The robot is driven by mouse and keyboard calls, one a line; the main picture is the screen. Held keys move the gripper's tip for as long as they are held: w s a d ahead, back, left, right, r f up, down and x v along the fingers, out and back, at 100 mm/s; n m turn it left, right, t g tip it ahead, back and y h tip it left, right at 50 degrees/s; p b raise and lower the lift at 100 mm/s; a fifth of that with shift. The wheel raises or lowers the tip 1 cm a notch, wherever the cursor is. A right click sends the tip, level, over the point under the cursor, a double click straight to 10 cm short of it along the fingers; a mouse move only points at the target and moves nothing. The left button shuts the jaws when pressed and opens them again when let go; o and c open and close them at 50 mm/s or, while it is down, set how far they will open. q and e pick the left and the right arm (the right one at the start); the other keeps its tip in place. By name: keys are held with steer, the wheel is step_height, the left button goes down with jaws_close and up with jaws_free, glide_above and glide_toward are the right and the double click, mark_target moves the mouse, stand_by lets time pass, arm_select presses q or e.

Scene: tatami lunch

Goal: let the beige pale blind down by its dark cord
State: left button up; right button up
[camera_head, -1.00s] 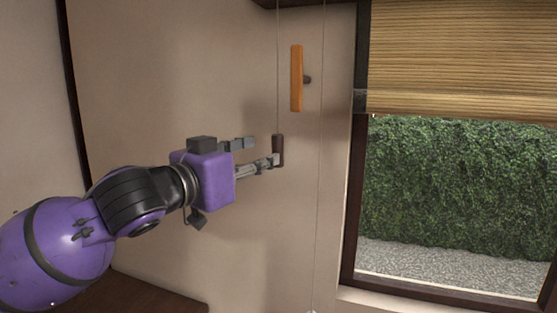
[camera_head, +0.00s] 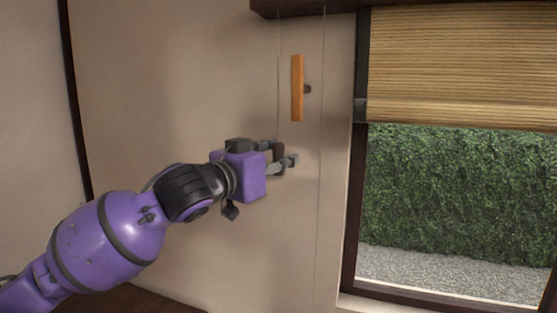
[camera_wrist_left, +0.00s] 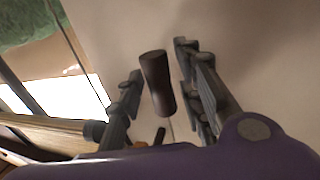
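A thin cord (camera_head: 278,60) runs down the wall left of the window to a dark brown pull (camera_head: 278,150). My left gripper (camera_head: 284,154) is at the pull with its fingers open. In the left wrist view the pull (camera_wrist_left: 157,83) stands between the two fingers of my left gripper (camera_wrist_left: 158,65), with a gap showing on each side. In the head view the fingers partly hide the pull. My right gripper is not in view.
An orange wooden cleat (camera_head: 297,88) sticks out from the wall just above the gripper. A second thin cord (camera_head: 322,170) hangs right of it, near the window frame (camera_head: 357,180). A dark ledge (camera_head: 300,8) is overhead. The wall to the left is bare.

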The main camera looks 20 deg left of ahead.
arm_select(q)
jaws_close()
steer(key=shift+f, duration=0.5)
step_height(320, 180, down, 40)
steer(key=b, duration=0.7)
steer(key=shift+b, duration=0.35)
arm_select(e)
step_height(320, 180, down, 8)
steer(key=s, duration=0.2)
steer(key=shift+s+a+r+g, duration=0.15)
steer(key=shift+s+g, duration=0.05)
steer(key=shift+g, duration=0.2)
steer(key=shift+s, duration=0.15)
arm_select(q)
steer(key=shift+o, duration=1)
jaws_free()
steer(key=shift+o, duration=0.4)
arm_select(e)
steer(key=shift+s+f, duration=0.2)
